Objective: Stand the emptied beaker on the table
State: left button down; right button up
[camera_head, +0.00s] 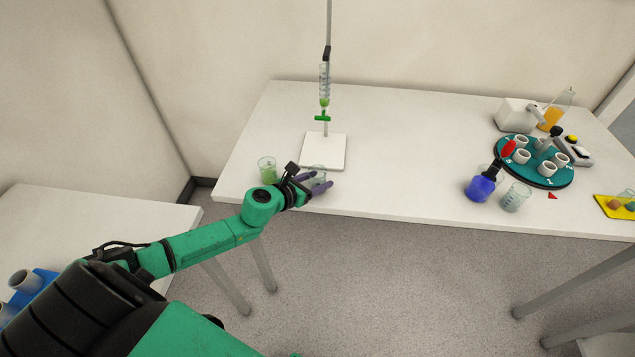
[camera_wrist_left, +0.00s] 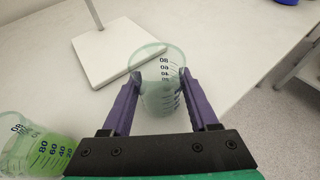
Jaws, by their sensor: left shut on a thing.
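My left gripper (camera_head: 318,184) is shut on a clear beaker (camera_head: 317,172) near the front edge of the white table (camera_head: 390,145). In the left wrist view the beaker (camera_wrist_left: 158,88) sits between the two purple fingers (camera_wrist_left: 160,108), its blue graduations facing me and no coloured liquid visible in it. Whether its base touches the table is hard to tell. A second beaker with green liquid (camera_head: 268,171) stands left of the gripper; it also shows in the left wrist view (camera_wrist_left: 38,150). My right gripper is not in view.
A stand with a white base (camera_head: 324,152) and a burette (camera_head: 324,85) holding green liquid is just behind. A blue flask (camera_head: 481,187), a clear beaker (camera_head: 515,198) and a teal round rack (camera_head: 533,163) stand to the right. The table's middle is clear.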

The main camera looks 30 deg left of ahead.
aim_at(312, 184)
pick_arm(q)
jog(key=shift+f, duration=0.2)
jog(key=shift+c, duration=0.8)
grip_release()
jog(key=shift+r, duration=0.35)
jog(key=v, duration=0.2)
jog(key=b+v, duration=0.1)
jog(key=v, duration=0.3)
jog(key=shift+f, duration=0.3)
jog(key=v, duration=0.6)
jog(key=shift+r, duration=0.25)
